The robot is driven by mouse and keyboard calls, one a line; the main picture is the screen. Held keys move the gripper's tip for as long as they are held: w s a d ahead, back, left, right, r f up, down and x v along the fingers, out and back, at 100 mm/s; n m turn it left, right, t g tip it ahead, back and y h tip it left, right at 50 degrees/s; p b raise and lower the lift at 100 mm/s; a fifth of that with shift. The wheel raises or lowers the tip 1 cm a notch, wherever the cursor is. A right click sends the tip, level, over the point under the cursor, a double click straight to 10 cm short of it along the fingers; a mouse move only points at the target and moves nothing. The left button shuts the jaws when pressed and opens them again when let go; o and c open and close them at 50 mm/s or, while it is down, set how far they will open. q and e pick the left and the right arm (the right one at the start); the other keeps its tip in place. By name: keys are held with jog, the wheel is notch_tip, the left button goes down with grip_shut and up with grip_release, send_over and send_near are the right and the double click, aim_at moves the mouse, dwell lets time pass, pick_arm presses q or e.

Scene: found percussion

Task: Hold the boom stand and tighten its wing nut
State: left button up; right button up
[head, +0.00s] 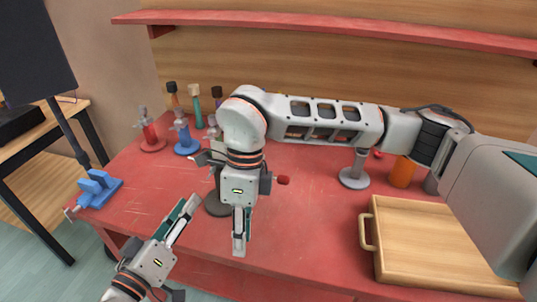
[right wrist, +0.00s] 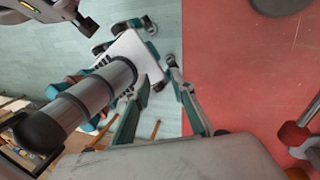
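The boom stand is mostly hidden behind my right gripper in the head view. Its dark round base (head: 216,204) shows on the red table, and a red knob-like end (head: 283,180) sticks out to the right. I cannot make out the wing nut. My right gripper (head: 241,234) points down in front of the stand, near the table's front edge. In the right wrist view its fingers (right wrist: 160,110) look apart, with only floor between them. My left gripper (head: 188,210) is at the front edge, left of the base. Its fingers look apart and hold nothing that I can see.
A red stand (head: 152,138) and a blue stand (head: 184,140) stand at the back left. A blue clamp-like tool (head: 98,187) sits at the left edge. A grey stand (head: 354,176), an orange cylinder (head: 403,172) and a wooden tray (head: 364,232) are on the right. A red shelf (head: 330,25) runs above.

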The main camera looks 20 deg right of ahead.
jog(key=w+d+r+t, duration=0.1)
jog(key=w+d+r, duration=0.2)
jog(key=w, duration=0.1)
jog(key=w+d+r+m+t+h, duration=0.1)
jog(key=w+d+r, duration=0.2)
jog(key=w, duration=0.2)
jog(key=w+d+r, duration=0.2)
jog(key=w+d, duration=0.1)
jog(key=w, duration=0.1)
jog(key=shift+w+d+r+m+t+h, duration=0.2)
jog(key=shift+w+r+m+t+h, duration=0.1)
jog(key=shift+w+r+m+t, duration=0.1)
jog(key=shift+w+d, duration=0.1)
jog(key=shift+w, duration=0.05)
jog(key=shift+f, duration=3.75)
grip_shut()
